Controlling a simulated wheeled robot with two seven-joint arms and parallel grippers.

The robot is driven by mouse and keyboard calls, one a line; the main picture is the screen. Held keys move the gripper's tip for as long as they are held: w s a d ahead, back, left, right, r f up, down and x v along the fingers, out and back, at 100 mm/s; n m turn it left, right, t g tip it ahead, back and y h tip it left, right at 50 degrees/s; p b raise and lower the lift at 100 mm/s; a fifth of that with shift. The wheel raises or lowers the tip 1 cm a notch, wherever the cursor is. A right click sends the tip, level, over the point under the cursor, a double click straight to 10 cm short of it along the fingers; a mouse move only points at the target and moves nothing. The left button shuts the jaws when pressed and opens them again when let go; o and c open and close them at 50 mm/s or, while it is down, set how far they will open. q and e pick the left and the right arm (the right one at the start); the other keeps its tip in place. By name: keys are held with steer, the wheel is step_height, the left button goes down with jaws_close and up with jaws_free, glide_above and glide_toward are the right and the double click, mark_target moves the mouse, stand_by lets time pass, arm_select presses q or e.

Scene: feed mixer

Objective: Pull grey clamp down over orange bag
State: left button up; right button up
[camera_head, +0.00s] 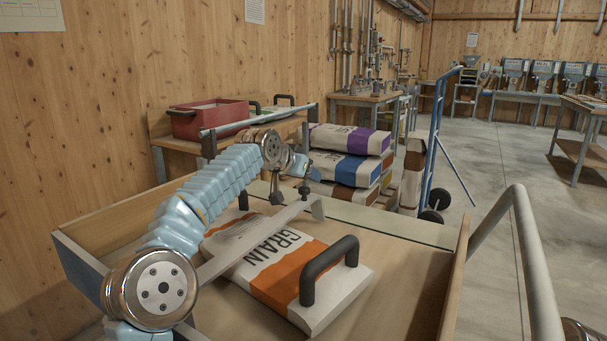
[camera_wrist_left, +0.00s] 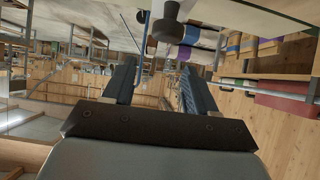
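The orange-banded white grain bag (camera_head: 285,262) lies flat in the wooden-sided cart. The grey clamp (camera_head: 268,230), a flat bar with a bent far end, crosses above the bag. I cannot tell whether it touches the bag. A small black knob (camera_head: 303,190) stands at its far part; a black knob also shows in the left wrist view (camera_wrist_left: 167,28). My left gripper (camera_head: 291,178) is close to the knob, above the clamp. In the left wrist view its two fingers (camera_wrist_left: 158,75) are apart with nothing held between them. My right gripper is out of view.
A black handle (camera_head: 330,268) arches over the bag's near end. The cart's wooden side (camera_head: 455,285) and grey rail (camera_head: 530,255) stand to the right. Behind are stacked bags (camera_head: 350,168), a blue hand truck (camera_head: 436,140) and a red crate (camera_head: 208,119) on a bench.

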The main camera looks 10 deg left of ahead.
arm_select(q)
steer(key=shift+s+a+r, duration=0.1)
steer(key=shift+s+a, duration=0.05)
steer(key=shift+s, duration=0.1)
steer(key=b+v, duration=0.2)
steer(key=v, duration=1.1)
steer(key=shift+r, duration=0.1)
